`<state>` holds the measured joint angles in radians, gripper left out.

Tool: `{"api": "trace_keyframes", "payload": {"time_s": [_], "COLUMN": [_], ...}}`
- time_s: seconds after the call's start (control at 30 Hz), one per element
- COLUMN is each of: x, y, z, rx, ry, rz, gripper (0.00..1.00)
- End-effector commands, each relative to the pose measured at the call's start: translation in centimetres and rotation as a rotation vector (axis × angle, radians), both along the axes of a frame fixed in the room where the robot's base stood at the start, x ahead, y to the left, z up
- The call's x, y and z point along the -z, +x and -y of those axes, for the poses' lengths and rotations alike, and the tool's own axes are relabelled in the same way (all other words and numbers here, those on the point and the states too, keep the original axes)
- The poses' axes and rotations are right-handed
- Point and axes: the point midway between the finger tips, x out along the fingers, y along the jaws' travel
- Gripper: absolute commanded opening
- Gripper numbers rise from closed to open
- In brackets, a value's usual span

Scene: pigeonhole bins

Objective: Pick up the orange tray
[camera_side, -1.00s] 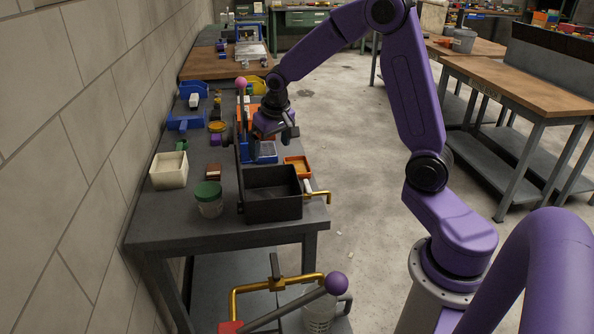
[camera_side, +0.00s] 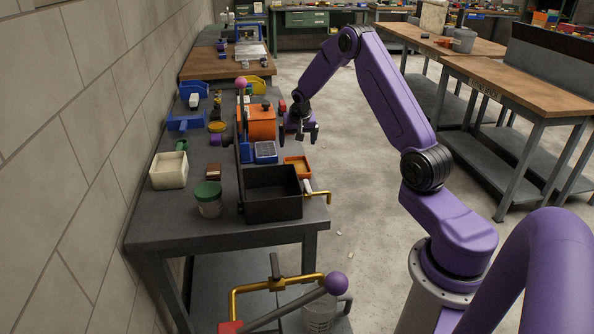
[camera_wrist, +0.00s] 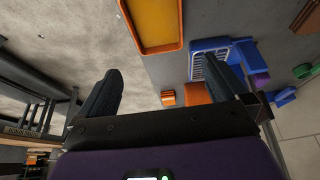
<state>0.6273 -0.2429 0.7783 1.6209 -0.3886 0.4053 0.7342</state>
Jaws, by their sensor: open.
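The orange tray (camera_side: 297,167) is a small shallow tray lying on the dark bench near its right edge, just behind the black bin. It also shows at the top of the wrist view (camera_wrist: 154,24), partly cut off by the frame, with a yellow-orange inside. My gripper (camera_side: 300,138) is above and behind the tray, near the bench's right edge. In the wrist view its two dark fingers (camera_wrist: 168,85) are spread wide apart with nothing between them. The tray lies ahead of the fingertips and is not touched.
A black bin (camera_side: 271,205) stands in front of the tray, with a brass handle (camera_side: 318,196) at its right. A blue basket (camera_side: 265,152) is left of the tray. An orange box (camera_side: 262,122) is behind.

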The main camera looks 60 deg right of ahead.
Motion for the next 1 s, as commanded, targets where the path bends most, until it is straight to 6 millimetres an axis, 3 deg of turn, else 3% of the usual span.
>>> {"api": "trace_keyframes", "payload": {"time_s": [0.3, 0.67, 1.0], "x": [4.6, 6.7, 10.3], "y": [1.3, 1.9, 2.8], "z": [1.3, 2.0, 3.1], "rx": [-0.001, -0.001, -0.001], "ry": [0.0, 0.0, 0.0], "rz": [-0.001, -0.002, 0.0], "gripper": [1.0, 1.0, 1.0]}}
